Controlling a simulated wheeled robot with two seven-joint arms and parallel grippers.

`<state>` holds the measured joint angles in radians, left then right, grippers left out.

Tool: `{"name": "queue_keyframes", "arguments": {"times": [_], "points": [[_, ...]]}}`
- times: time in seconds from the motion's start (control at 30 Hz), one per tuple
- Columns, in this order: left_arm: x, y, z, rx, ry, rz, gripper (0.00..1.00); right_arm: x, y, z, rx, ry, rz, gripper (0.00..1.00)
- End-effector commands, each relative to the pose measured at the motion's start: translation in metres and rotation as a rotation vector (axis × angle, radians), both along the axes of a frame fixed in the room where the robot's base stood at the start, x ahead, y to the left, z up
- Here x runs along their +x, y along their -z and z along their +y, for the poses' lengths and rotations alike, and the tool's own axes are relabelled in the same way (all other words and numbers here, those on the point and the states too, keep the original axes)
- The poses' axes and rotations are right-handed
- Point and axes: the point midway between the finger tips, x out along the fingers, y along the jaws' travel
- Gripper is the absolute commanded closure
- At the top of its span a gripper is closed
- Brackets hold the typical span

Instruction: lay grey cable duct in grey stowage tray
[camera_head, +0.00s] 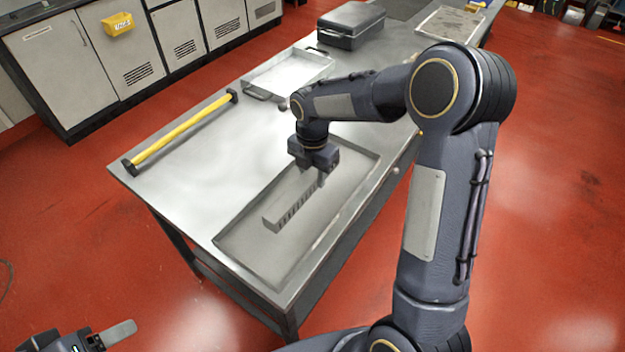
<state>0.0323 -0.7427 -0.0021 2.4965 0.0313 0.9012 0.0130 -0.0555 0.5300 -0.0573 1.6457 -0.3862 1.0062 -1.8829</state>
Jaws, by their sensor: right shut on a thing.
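The grey cable duct (284,208) is a slotted, straight bar, seen within the outline of the long, shallow grey stowage tray (262,282) at the table's near right side. It lies roughly along the tray's length. My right gripper (318,180) points down and is shut on the duct near its far end. The gripper hides that end. I cannot tell whether the duct touches the tray floor or hangs just above it. My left gripper (112,337) shows only in part at the bottom left corner, away from the table; its opening cannot be made out.
A yellow bar with black ends (182,132) lies along the table's left edge. A white tray with dark handles (290,72) and a dark grey case (350,25) stand farther back. The table top (205,165) between the yellow bar and the stowage tray is clear.

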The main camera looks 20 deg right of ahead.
Motion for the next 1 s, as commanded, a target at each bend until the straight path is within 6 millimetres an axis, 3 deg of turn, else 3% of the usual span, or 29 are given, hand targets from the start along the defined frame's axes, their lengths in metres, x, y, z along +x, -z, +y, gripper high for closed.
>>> {"name": "queue_keyframes", "arguments": {"times": [0.27, 0.53, 0.9, 0.93, 1.0], "points": [[0.000, -0.002, 0.000, 0.000, 0.000, 0.000, 0.38, 0.014, 0.017, -0.006, 0.001, 0.000, -0.001, 0.90], [0.000, -0.003, 0.000, 0.000, 0.000, 0.000, 0.38, 0.017, 0.052, -0.008, 0.000, -0.001, 0.001, 0.90], [0.000, 0.001, 0.000, 0.000, 0.000, 0.000, 0.38, 0.017, 0.057, -0.008, 0.001, -0.001, -0.002, 0.90], [0.000, 0.000, 0.000, 0.000, 0.000, 0.000, 0.38, 0.017, 0.056, -0.008, 0.001, -0.001, -0.002, 0.60], [0.000, -0.001, 0.000, 0.000, 0.000, 0.000, 0.38, 0.017, 0.056, -0.008, 0.001, -0.001, -0.002, 0.51]]}}
